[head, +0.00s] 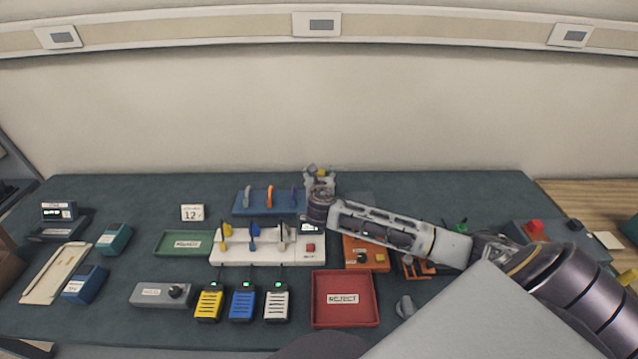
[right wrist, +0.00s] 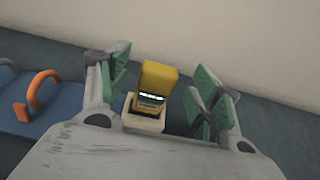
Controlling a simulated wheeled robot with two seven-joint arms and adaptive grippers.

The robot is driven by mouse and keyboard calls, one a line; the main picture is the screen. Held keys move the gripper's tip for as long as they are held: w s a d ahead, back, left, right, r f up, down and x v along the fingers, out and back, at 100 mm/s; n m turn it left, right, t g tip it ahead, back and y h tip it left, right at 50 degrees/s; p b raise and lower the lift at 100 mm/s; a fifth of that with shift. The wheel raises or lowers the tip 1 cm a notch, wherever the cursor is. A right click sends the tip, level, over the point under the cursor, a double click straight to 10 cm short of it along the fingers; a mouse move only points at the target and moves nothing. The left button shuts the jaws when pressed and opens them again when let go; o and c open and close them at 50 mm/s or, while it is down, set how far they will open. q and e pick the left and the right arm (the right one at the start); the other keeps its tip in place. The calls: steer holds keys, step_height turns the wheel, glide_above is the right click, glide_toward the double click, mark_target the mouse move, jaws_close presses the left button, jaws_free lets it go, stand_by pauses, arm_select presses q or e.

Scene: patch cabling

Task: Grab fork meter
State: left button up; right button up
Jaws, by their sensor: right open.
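The yellow meter with a small lit display, which I take to be the fork meter (right wrist: 155,90), stands in a pale holder (right wrist: 143,118) in the right wrist view. In the head view only a bit of yellow (head: 321,172) shows at the back of the table, mostly hidden by my gripper. My right gripper (head: 319,176) is open, with its green-padded fingers (right wrist: 163,90) on either side of the meter in the wrist view. My left gripper is not in view.
A blue rack (head: 241,209) with grey, orange and purple loops stands just left of my right gripper. A white board (head: 230,258) with plugs, a red reject tray (head: 345,315) and a green tray (head: 172,243) lie nearer. The wall is close behind.

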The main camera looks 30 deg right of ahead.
steer(key=shift+x, duration=1.3)
jaws_close()
steer(key=shift+r, duration=0.1)
steer(key=shift+r, duration=4.95)
